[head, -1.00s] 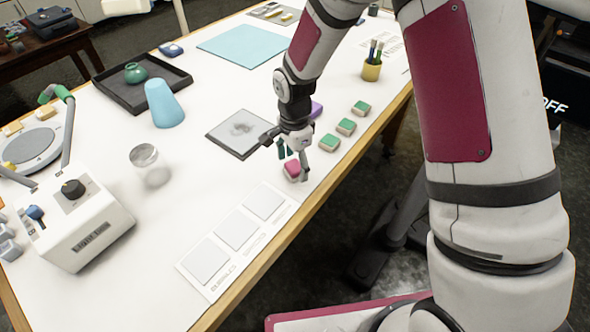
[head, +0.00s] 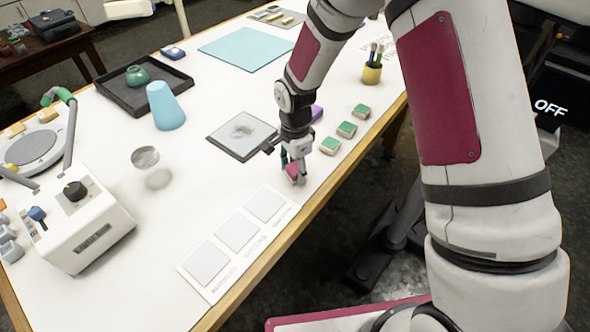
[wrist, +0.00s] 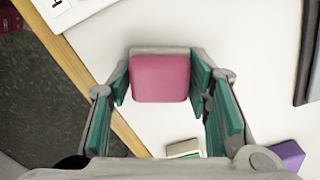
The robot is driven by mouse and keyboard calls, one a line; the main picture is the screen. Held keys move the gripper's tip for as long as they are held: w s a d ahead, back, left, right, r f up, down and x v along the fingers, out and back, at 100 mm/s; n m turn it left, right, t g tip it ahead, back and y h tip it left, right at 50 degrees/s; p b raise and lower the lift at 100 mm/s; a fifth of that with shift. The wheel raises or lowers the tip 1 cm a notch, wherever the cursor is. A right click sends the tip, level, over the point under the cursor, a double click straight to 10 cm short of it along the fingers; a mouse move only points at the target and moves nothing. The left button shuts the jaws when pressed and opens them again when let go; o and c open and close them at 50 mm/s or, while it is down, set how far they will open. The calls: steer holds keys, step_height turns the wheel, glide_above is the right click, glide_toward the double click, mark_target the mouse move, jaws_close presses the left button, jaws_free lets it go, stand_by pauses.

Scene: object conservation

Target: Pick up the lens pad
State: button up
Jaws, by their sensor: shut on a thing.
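The lens pad seems to be the small block with a pink top and pale base (wrist: 160,78), though no label shows. It also appears in the head view (head: 292,170), partly hidden by my fingers, near the table's front edge. My gripper (head: 293,166) points down over it. In the wrist view my gripper (wrist: 162,82) has its green-padded fingers on both sides of the block, shut on it. I cannot tell whether the block is clear of the table.
Several green-topped blocks (head: 346,129) stand to the right along the edge. A dark-framed plate (head: 241,135) lies behind my gripper, with a purple object (head: 315,113) close by. A white card with square outlines (head: 237,234) lies front left.

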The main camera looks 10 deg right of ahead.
mark_target(295, 167)
steer(key=shift+r, duration=0.15)
steer(key=shift+r, duration=0.55)
steer(key=shift+w+r+b, duration=0.1)
steer(key=shift+r+b, duration=0.35)
steer(key=shift+r, duration=0.5)
steer(key=s+d+r, duration=0.1)
steer(key=s+d, duration=0.2)
steer(key=s, duration=1.3)
steer(key=shift+r, duration=0.3)
